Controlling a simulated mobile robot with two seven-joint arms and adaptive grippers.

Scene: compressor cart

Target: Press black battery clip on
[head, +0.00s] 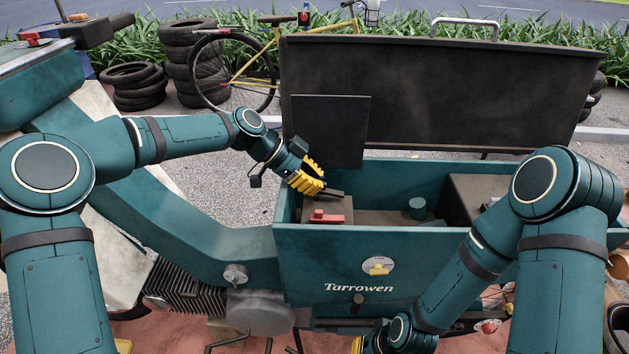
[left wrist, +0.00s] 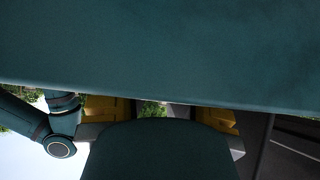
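In the head view my left gripper (head: 311,180), with ribbed yellow fingers, reaches over the left end of the open teal cart box. Its tip is close beside a small black clip (head: 336,193) over the brown battery (head: 341,205); whether they touch is hidden. A red clip (head: 327,217) sits at the battery's near side. In the left wrist view the yellow fingers of the left gripper (left wrist: 165,112) stand apart, with background showing between them; no clip is distinguishable there. Only a yellow bit of my right gripper (head: 357,345) shows at the bottom edge, so its opening is hidden.
The teal box's front wall (head: 450,240) rises in front of the battery. The raised dark lid (head: 440,95) and a hanging black panel (head: 330,130) stand behind. A teal cylinder (head: 417,208) sits inside to the right. A teal surface (left wrist: 160,45) fills much of the wrist view.

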